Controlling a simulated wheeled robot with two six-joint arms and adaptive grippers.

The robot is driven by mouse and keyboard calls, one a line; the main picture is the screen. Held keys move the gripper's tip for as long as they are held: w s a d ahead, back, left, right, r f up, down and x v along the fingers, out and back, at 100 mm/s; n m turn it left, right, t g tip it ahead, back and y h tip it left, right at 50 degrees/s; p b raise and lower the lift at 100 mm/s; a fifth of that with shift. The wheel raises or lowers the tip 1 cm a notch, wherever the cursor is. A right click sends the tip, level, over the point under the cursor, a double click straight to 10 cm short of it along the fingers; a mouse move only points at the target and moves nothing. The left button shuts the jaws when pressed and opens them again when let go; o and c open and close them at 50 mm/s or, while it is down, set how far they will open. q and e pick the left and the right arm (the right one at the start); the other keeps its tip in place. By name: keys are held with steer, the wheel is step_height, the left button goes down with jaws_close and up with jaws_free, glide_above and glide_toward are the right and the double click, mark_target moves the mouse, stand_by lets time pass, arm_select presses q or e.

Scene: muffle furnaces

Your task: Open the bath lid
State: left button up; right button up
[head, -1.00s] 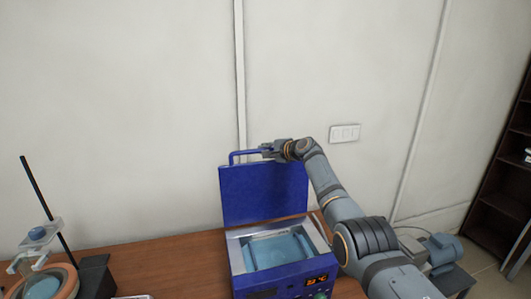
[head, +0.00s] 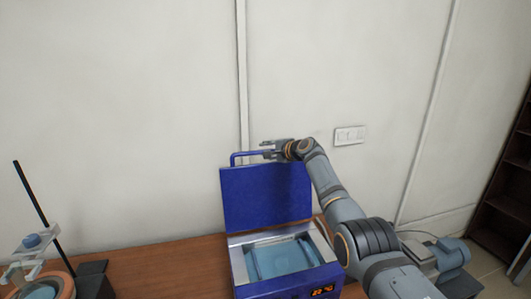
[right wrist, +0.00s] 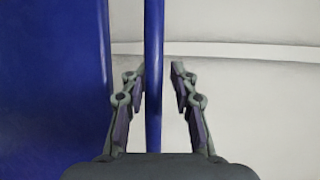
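The blue bath lid (head: 266,198) stands upright, open, at the back of the water bath (head: 240,272). Water shows in the basin below it. The lid's blue bar handle (head: 238,154) runs along its top edge. My right gripper (head: 268,149) is at the handle, near its right part. In the right wrist view the handle (right wrist: 154,80) passes between the two fingers of the gripper (right wrist: 160,82), which are apart with a gap on the right side. The lid face (right wrist: 50,85) fills the left of that view. My left gripper is not in view.
A stand with a clamp and a round vessel (head: 45,285) is at the left of the wooden table (head: 160,262). A blue-grey pump (head: 446,252) is at the right. The wall with a switch plate (head: 349,135) is behind.

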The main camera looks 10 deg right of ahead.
steer(key=shift+o, duration=0.7)
steer(key=shift+s, duration=0.1)
steer(key=shift+f, duration=0.1)
steer(key=v, duration=1.2)
